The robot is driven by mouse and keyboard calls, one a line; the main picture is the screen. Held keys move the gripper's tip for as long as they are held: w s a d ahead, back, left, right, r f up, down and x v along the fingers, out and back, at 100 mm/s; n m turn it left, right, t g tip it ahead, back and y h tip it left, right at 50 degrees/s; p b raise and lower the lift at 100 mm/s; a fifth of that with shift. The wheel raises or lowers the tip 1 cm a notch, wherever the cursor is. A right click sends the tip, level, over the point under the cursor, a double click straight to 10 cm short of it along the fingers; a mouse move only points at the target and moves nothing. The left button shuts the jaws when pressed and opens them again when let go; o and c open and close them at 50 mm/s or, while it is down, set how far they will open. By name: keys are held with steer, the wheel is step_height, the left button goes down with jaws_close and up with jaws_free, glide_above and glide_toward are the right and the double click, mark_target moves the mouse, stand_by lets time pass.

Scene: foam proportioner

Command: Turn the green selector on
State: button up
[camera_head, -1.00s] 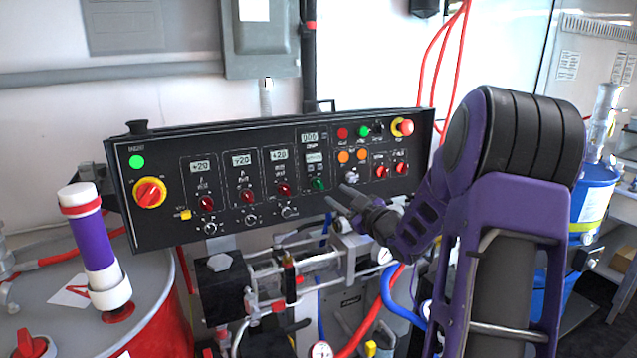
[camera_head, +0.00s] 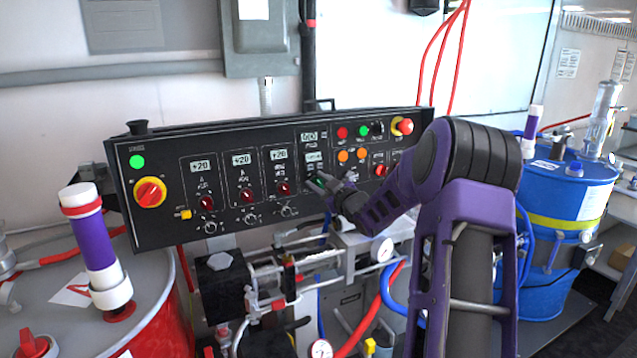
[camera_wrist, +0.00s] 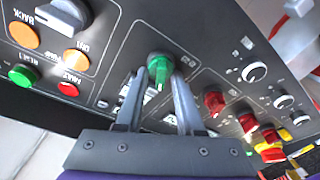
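The green selector (camera_wrist: 159,68) is a round knob with a raised grip on the black control panel (camera_head: 160,222). In the wrist view my gripper (camera_wrist: 159,80) is open, with one finger on each side of the selector. The fingertips are close to its sides; I cannot tell whether they touch it. In the head view my gripper (camera_head: 318,182) is at the panel and covers part of the green selector, so its setting is hard to read there.
Red knobs (camera_wrist: 214,103) sit beside the selector. On its other side are orange buttons (camera_wrist: 72,57), a green button (camera_wrist: 22,76) and a red button (camera_wrist: 68,89). Pipes and hoses (camera_head: 372,318) lie below the panel. A red drum (camera_head: 160,325) stands at left, a blue drum (camera_head: 560,215) at right.

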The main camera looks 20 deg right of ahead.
jaws_close()
steer(key=m+h+b, duration=0.1)
steer(key=m, duration=0.2)
steer(key=m+h, duration=0.1)
steer(key=m, duration=0.2)
steer(key=shift+d+m+b, duration=0.15)
steer(key=shift+m+b, duration=0.15)
steer(key=shift+b, duration=0.1)
steer(key=m, duration=0.2)
steer(key=m+h, duration=0.1)
steer(key=m, duration=0.4)
steer(key=shift+d+h+b, duration=0.25)
steer(key=shift+h+b, duration=0.15)
steer(key=shift+o, duration=1.1)
jaws_free()
